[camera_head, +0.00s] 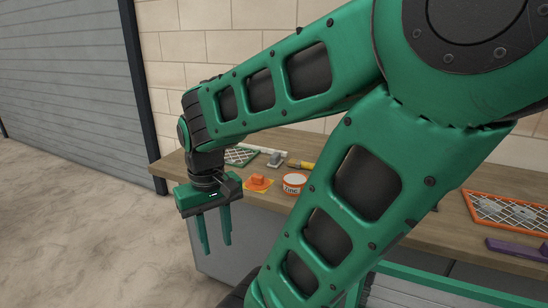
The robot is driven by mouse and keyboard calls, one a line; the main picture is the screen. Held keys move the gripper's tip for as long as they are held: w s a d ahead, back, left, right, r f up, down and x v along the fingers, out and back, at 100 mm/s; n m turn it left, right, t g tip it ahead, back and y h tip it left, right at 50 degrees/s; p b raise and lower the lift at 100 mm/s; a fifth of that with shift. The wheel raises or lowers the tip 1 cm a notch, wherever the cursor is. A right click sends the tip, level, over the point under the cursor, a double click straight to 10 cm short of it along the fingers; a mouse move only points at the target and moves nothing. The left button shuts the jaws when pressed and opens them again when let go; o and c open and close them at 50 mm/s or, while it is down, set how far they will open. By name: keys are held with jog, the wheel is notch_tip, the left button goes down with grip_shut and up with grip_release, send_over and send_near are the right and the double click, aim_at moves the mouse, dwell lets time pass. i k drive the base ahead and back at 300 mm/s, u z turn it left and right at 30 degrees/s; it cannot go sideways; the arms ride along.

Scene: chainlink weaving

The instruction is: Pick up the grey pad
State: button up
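My gripper (217,246) hangs pointing down in front of the bench's left end. Its two green fingers are apart with nothing between them. A small grey item (276,158), which may be the grey pad, lies towards the back of the bench, right of a green-framed mesh panel (241,156). It is too small to make out clearly. It is apart from my gripper, farther back and to the right. My arm crosses the view and hides much of the middle of the bench.
On the wooden bench (461,232) are an orange item (259,181) on a yellow piece, a tin labelled zinc (293,184), a yellow item (301,165), an orange-framed mesh panel (516,217) and a purple block (518,250). Open floor (75,225) lies left.

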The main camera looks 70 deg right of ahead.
aim_at(276, 161)
jog(key=z, duration=0.6)
jog(key=i, duration=1.15)
jog(key=z, duration=0.7)
